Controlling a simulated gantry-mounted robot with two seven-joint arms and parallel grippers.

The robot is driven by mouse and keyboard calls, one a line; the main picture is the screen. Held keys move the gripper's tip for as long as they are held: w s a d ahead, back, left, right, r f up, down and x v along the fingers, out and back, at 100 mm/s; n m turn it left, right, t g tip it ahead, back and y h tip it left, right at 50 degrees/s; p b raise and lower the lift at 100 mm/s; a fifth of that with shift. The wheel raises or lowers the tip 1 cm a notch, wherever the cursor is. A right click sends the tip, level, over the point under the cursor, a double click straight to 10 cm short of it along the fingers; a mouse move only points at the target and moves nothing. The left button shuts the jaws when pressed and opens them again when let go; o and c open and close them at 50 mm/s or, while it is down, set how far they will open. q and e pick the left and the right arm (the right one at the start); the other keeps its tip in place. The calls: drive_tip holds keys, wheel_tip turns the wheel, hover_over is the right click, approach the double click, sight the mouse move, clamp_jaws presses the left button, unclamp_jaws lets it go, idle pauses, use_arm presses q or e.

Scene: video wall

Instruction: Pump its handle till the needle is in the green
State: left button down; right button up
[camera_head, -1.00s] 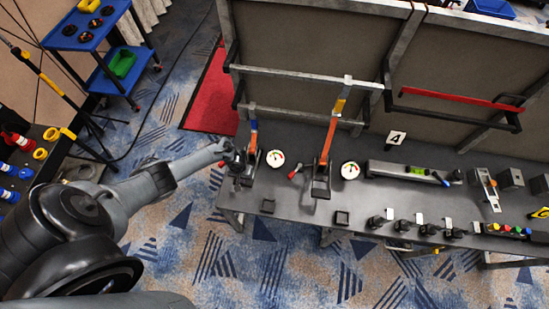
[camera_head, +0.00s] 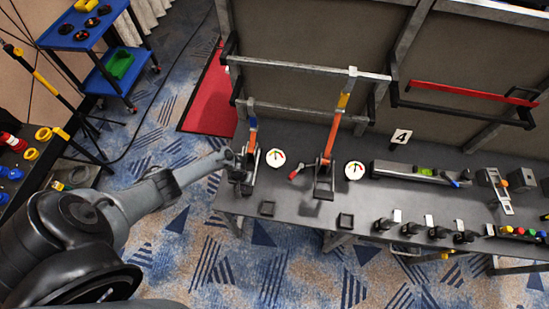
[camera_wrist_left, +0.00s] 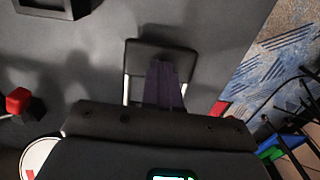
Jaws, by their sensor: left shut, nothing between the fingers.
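On the grey bench, the left pump has a raised handle (camera_head: 253,134) with a blue grip. A round white gauge (camera_head: 275,157) stands just right of it; its needle is too small to read. My left gripper (camera_head: 240,168) is shut and empty beside the left pump's base, low by the foot of the handle. In the left wrist view, a dark square base with a pale frame (camera_wrist_left: 127,88) lies beyond my gripper, and part of a gauge (camera_wrist_left: 38,158) shows. A second pump has an orange handle (camera_head: 330,135) and its own gauge (camera_head: 354,170). My right gripper is out of view.
A red-tipped lever (camera_head: 295,174) lies between the pumps. A levelling device (camera_head: 420,172) and several knobs stand to the right. A framed panel (camera_head: 310,45) rises behind. Carpet is open in front.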

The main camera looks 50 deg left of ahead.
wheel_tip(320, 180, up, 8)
drive_tip(key=p, duration=0.8)
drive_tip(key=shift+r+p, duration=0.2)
drive_tip(key=shift+p, duration=0.15)
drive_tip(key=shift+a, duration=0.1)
idle(0.5)
